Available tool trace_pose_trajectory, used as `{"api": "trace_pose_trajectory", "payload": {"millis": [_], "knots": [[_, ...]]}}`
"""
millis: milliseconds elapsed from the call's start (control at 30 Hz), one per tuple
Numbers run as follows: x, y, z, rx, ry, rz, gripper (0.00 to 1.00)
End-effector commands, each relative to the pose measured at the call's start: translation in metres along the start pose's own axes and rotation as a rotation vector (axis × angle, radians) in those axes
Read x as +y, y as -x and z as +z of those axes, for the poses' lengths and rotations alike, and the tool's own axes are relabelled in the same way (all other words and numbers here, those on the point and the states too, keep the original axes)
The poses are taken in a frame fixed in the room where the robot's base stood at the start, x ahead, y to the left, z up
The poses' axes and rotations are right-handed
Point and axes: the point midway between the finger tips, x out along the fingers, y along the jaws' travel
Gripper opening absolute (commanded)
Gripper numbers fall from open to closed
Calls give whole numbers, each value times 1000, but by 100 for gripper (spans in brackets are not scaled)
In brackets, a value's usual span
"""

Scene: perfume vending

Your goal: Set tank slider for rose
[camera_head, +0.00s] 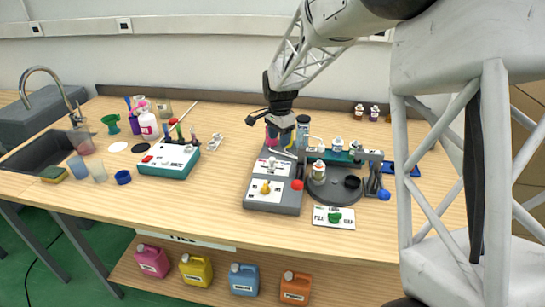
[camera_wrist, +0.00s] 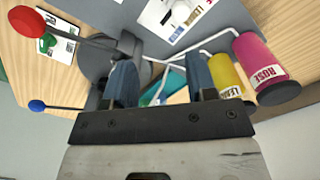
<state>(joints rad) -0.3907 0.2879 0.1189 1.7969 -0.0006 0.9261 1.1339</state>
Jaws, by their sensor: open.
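The magenta tank labelled ROSE (camera_wrist: 265,70) stands at the right in the wrist view; its pink side also shows by my gripper in the head view (camera_head: 270,133). A yellow tank (camera_wrist: 227,75) stands beside it. The grey control unit (camera_head: 290,208) carries a white panel with a small knob (camera_head: 271,161) and a panel with a yellow knob (camera_head: 265,187). I cannot tell which part is the tank slider. My gripper (camera_wrist: 162,82) is open, with nothing seen between its fingers. It hangs over the back of the unit, close to the tanks, in the head view (camera_head: 283,128).
A red ball lever (camera_head: 297,185) and a blue ball lever (camera_head: 384,194) stick out at the unit's front and right. A card with a green knob (camera_head: 334,217) lies in front. A teal-and-white box (camera_head: 168,160) stands to the left.

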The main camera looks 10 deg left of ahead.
Motion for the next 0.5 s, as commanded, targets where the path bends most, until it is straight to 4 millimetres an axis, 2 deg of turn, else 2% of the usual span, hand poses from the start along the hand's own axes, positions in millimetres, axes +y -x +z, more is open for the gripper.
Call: {"api": "trace_pose_trajectory", "payload": {"millis": [33,200,500], "knots": [[-9,-7,2,-2,-8,3,52],[-27,-19,5,-4,-34,9,52],[-32,-23,6,-5,-43,11,52]]}}
